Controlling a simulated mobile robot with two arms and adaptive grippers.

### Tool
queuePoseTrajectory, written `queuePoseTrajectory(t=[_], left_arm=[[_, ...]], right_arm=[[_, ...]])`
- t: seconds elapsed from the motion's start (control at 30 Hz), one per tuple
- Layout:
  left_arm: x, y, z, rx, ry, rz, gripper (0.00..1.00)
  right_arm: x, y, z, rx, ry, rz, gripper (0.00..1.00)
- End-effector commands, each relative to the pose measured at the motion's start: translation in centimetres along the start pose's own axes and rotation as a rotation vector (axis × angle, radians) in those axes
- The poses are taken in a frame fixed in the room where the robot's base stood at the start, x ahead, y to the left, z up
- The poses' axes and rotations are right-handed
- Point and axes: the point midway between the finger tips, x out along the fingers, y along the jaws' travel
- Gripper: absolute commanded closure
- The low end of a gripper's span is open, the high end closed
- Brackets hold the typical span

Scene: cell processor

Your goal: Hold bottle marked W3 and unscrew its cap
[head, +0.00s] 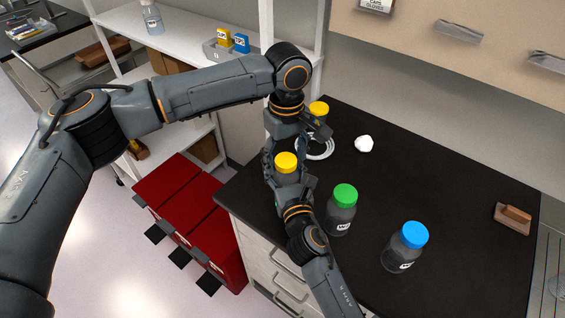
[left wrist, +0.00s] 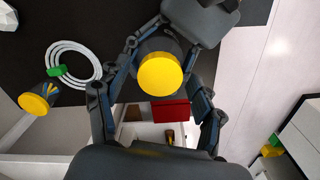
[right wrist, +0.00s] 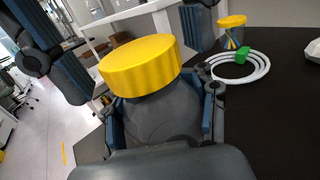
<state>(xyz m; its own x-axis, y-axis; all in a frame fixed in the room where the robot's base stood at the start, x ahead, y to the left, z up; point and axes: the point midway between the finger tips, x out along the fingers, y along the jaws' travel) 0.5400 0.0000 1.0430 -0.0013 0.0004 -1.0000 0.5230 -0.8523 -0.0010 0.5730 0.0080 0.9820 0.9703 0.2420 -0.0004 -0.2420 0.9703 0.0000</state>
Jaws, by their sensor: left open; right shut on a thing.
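A dark bottle (right wrist: 163,118) with a yellow cap (head: 286,162) is clamped upright between the fingers of my right gripper (head: 287,182), above the counter's left edge. Its label is hidden, so I cannot read a mark on it. The cap is on the bottle and fills much of the right wrist view (right wrist: 141,66). My left gripper (left wrist: 155,108) is open above it, one finger on either side of the cap (left wrist: 160,74). I cannot tell whether any left finger touches the cap.
A green-capped bottle (head: 341,212) and a blue-capped bottle (head: 405,248) stand on the black counter (head: 440,187). Behind the grippers are a coiled white tube (head: 329,150) and another yellow-capped container (head: 319,108). Red bins (head: 185,205) stand left of the counter.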

Motion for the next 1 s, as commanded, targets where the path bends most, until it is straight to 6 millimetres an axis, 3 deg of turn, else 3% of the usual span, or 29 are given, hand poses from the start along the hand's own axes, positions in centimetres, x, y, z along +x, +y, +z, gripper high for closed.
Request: queuePoseTrajectory(t=[0.47,0.8,1.0], left_arm=[[0.39,0.03,0.02,0.028,0.0,0.001,0.33],[0.39,0.05,0.06,0.482,-0.001,0.001,0.33],[0.35,0.04,0.01,0.555,0.001,0.0,0.33]], right_arm=[[0.0,-0.01,-0.01,0.0,0.0,0.0,1.0],[0.0,-0.01,0.0,0.0,0.0,0.0,1.0],[0.0,-0.01,0.0,0.0,0.0,0.0,1.0]])
